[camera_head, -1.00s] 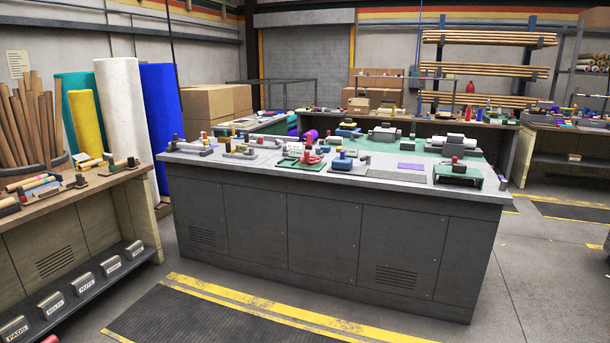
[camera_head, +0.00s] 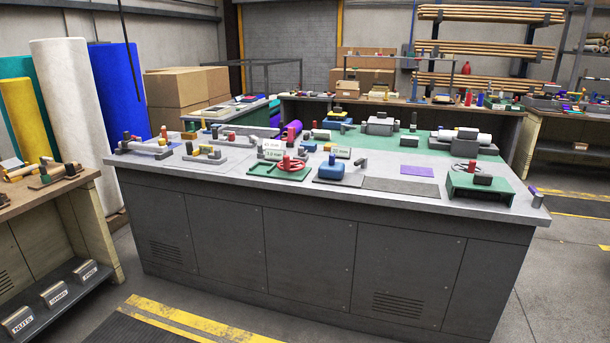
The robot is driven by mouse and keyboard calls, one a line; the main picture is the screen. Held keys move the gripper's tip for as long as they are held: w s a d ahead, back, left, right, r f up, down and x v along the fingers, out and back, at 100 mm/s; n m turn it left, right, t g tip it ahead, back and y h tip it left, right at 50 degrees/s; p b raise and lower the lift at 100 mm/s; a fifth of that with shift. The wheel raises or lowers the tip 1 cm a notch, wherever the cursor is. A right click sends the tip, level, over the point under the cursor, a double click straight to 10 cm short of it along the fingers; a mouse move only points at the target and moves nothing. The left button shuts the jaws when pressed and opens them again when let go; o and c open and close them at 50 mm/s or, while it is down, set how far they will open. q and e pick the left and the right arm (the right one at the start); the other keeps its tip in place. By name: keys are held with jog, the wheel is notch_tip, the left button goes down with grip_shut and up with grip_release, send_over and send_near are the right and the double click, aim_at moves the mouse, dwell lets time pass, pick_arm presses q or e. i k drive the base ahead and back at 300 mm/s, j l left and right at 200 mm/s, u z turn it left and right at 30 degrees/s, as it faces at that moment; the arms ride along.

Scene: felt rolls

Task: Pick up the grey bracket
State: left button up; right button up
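Several grey fixtures stand on the grey workbench (camera_head: 330,208) in the middle of the view; I cannot tell for sure which is the grey bracket. One long grey piece (camera_head: 145,147) with dark, red and yellow knobs lies at the bench's left end. A smaller grey piece (camera_head: 205,157) with yellow and red parts lies to its right. A grey block-like unit (camera_head: 381,125) stands farther back on the green mat (camera_head: 412,142). Neither of my grippers is in view.
A green tray with a red wheel (camera_head: 291,165), a blue block (camera_head: 331,170) and a green stand (camera_head: 480,190) sit along the front of the bench. A second bench (camera_head: 35,198) stands at the left. Floor shows in front and right.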

aim_at(261, 155)
jog(key=i, duration=1.75)
jog(key=i+j+z, duration=0.2)
jog(key=i, duration=0.45)
jog(key=i+z, duration=0.15)
jog(key=i, duration=0.45)
